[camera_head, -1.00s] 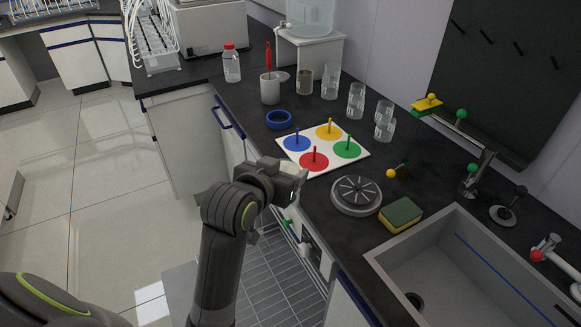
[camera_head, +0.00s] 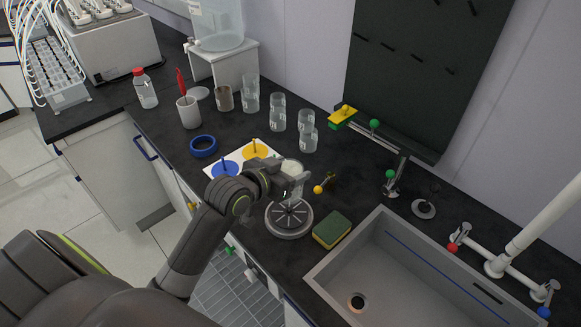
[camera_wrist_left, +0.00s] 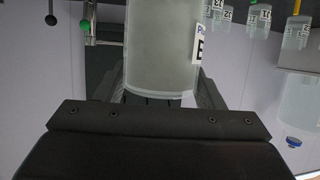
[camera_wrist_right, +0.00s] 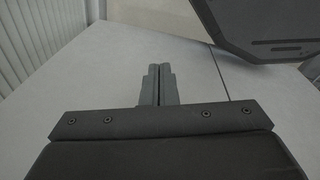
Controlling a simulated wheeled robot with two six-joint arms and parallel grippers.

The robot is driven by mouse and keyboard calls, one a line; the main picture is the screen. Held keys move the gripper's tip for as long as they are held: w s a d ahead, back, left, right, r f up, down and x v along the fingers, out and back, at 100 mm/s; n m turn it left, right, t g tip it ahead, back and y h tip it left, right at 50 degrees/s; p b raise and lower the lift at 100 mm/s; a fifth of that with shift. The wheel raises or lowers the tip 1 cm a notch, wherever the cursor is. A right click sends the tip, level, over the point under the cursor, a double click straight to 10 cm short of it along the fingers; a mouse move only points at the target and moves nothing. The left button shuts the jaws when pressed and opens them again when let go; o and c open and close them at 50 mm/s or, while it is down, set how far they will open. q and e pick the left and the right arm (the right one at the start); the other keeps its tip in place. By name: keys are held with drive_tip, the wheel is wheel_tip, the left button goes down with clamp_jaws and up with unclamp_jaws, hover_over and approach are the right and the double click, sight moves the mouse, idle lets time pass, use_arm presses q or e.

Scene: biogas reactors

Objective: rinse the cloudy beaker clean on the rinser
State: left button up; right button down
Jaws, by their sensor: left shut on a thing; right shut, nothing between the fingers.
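My left gripper (camera_head: 282,184) is shut on the cloudy beaker (camera_head: 293,170), held just above or at the back edge of the round grey rinser (camera_head: 289,219). The gap between them is hard to judge. In the left wrist view the beaker (camera_wrist_left: 162,45) is greyish and hazy between the fingers, with a white label at its right side. Background labels look upside down there while the beaker's label reads upright, so the beaker appears turned mouth down. My right gripper (camera_wrist_right: 158,85) shows only in its wrist view, shut and empty, in front of a pale surface.
A green-yellow sponge (camera_head: 332,230) and the sink (camera_head: 375,265) lie right of the rinser. A tap with a green knob (camera_head: 390,174) stands behind. Several clear beakers (camera_head: 277,113), a coloured-disc mat (camera_head: 238,157) and a blue ring (camera_head: 203,146) are to the left.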

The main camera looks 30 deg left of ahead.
use_arm(q)
drive_tip(key=shift+f+b, duration=2.35)
drive_tip(key=shift+b, duration=0.05)
drive_tip(key=shift+f+b, duration=0.6)
drive_tip(key=shift+f, duration=0.9)
drive_tip(key=shift+f+b, duration=0.45)
drive_tip(key=shift+f, duration=0.4)
wheel_tip(320, 180, up, 9)
drive_tip(key=p, duration=1)
drive_tip(key=shift+r, duration=0.15)
